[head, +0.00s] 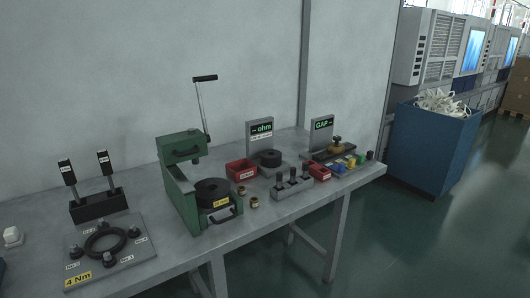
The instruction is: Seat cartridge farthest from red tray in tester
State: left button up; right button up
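Neither of my grippers is in view. A red tray (242,171) with a white label stands on the bench beside the green press. A smaller red container (320,173) stands further right. A grey rack (291,190) between them holds 3 dark upright pieces, which may be the cartridges; I cannot tell for sure. Two small brass rings (254,203) lie by the press.
A green lever press (178,190) holds a black round part. A plate (108,252) marked "4 Nm" with a black ring is at the left. A "GAP" panel (322,126) and small coloured blocks (350,162) are at the right. A blue bin (430,145) stands beyond the bench (300,215).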

aim_at(259, 134)
jog(key=i+l, duration=0.5)
jog(key=l, duration=0.15)
jog(key=i+l, duration=0.45)
jog(key=l, duration=0.15)
